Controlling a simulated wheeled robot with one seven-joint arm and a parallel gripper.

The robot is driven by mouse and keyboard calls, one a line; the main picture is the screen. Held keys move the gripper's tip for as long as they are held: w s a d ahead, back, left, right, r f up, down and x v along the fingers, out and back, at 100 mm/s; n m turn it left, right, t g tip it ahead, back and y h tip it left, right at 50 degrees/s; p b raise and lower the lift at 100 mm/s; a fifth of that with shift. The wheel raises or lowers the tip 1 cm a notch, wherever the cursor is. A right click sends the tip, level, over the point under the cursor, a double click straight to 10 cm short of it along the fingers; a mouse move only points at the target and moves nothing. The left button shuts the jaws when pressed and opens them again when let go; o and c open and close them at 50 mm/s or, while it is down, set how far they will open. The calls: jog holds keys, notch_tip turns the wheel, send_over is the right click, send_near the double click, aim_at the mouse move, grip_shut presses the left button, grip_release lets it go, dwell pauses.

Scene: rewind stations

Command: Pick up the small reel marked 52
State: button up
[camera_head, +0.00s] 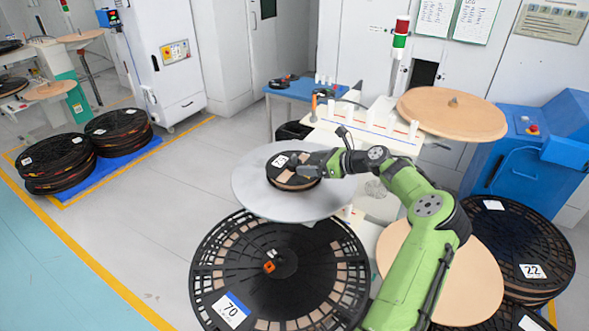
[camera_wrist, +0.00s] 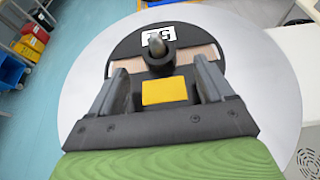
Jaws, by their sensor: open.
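A small black reel (camera_head: 284,177) with brown sections lies flat on a round grey plate (camera_head: 255,195). Its white label seems to start with a 5 in the head view; I cannot read it surely. The reel also shows in the wrist view (camera_wrist: 130,47), with its label at the far side and a grey pin standing up from a dark hub in the middle. My gripper (camera_wrist: 163,78) is open, its two fingers apart over the near part of the reel, either side of the hub. In the head view my gripper (camera_head: 312,166) is at the reel's right side. I cannot tell whether the fingers touch it.
A large black reel marked 70 (camera_head: 225,262) lies in front of the plate. A reel marked 22 (camera_head: 505,245) is stacked at the right. A brown disc (camera_head: 452,112) and white pegs stand behind my arm. A blue table (camera_head: 300,90) is farther back.

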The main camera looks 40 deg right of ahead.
aim_at(297, 163)
jog(key=x, duration=0.4)
jog(key=shift+w+f+p, duration=0.1)
jog(key=shift+w+p, duration=0.2)
jog(key=shift+s+a, duration=0.1)
jog(key=shift+s, duration=0.1)
jog(key=shift+c, duration=0.7)
jog(key=shift+w, duration=0.1)
jog(key=c, duration=1.3)
